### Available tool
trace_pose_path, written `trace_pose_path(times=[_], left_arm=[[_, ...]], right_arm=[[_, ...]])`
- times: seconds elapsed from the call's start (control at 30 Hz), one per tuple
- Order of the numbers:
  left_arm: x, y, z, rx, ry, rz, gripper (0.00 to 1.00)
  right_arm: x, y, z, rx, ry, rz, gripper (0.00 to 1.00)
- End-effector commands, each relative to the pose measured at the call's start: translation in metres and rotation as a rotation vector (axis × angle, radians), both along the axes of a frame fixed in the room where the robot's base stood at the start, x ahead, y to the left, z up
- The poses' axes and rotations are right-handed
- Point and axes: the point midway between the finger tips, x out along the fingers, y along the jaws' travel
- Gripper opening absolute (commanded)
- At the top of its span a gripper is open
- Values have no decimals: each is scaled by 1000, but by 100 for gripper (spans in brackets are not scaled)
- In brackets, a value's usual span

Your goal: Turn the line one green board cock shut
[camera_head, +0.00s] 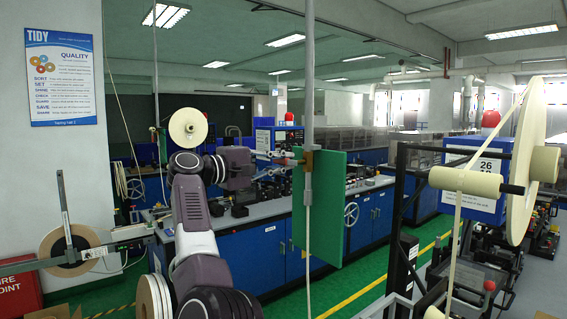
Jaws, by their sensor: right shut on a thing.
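The green board (328,205) stands upright on a grey vertical pole in the middle of the head view. A small brass-coloured cock (308,161) sits at the board's upper left edge, with a short orange-red handle (294,162) pointing left. My right gripper (284,161) reaches from the left at the handle's height. Its fingertips are shut on the handle, though they are small here and the exact grip is hard to see. My left gripper is out of view.
Blue cabinets (262,258) with grey tops stand behind the board. A black frame with a large cream tape reel (526,160) stands at the right. A steel arm with a tape roll (70,248) is at the left. Green floor shows between.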

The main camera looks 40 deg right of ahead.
Motion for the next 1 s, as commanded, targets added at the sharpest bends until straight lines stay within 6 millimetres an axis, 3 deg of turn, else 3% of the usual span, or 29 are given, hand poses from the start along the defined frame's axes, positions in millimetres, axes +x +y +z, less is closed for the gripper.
trace_pose_path(times=[0.6, 0.63, 0.77, 1.0], left_arm=[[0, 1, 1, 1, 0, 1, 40], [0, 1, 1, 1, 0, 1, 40], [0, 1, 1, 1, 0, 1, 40], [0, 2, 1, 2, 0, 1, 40]], right_arm=[[0, 0, -1, 0, -41, -2, 0], [0, 0, -1, 0, -41, -2, 15], [0, 0, 0, 0, -39, -1, 29], [0, 0, 1, -2, -38, -1, 30]])
